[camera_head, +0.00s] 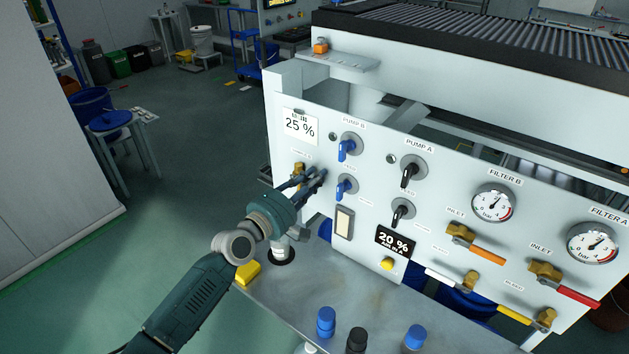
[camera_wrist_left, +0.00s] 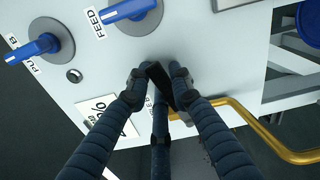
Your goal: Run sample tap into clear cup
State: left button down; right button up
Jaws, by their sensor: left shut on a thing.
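The brass sample tap (camera_head: 299,169) is at the left end of the white panel (camera_head: 375,210), partly hidden by my left gripper (camera_head: 316,178). In the left wrist view my left gripper (camera_wrist_left: 158,85) has its fingers closed around a black handle (camera_wrist_left: 160,84). The bent brass pipe (camera_wrist_left: 268,132) of the tap runs off to the right there. In the head view, a pale upright thing (camera_head: 281,252) stands at a dark ring on the bench below the tap. I cannot tell whether it is the clear cup. My right gripper is not in view.
Blue pump knobs (camera_head: 346,148) sit close right of my left gripper. A yellow block (camera_head: 247,273) lies on the bench's left edge. Blue-capped bottles (camera_head: 326,322) and a black-capped one (camera_head: 357,341) stand at the bench front. Valves with coloured levers (camera_head: 487,254) stick out farther right.

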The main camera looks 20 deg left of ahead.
pick_arm(q)
jog(key=shift+w+a+r+n, duration=0.15)
jog(key=shift+r+n, duration=0.3)
jog(key=shift+n, duration=0.35)
jog(key=c, duration=1.5)
grip_release()
jog(key=shift+s+a, duration=0.1)
jog(key=shift+s, duration=0.1)
jog(key=v, duration=1.1)
jog(key=shift+s+a, duration=0.1)
jog(key=shift+s, duration=0.3)
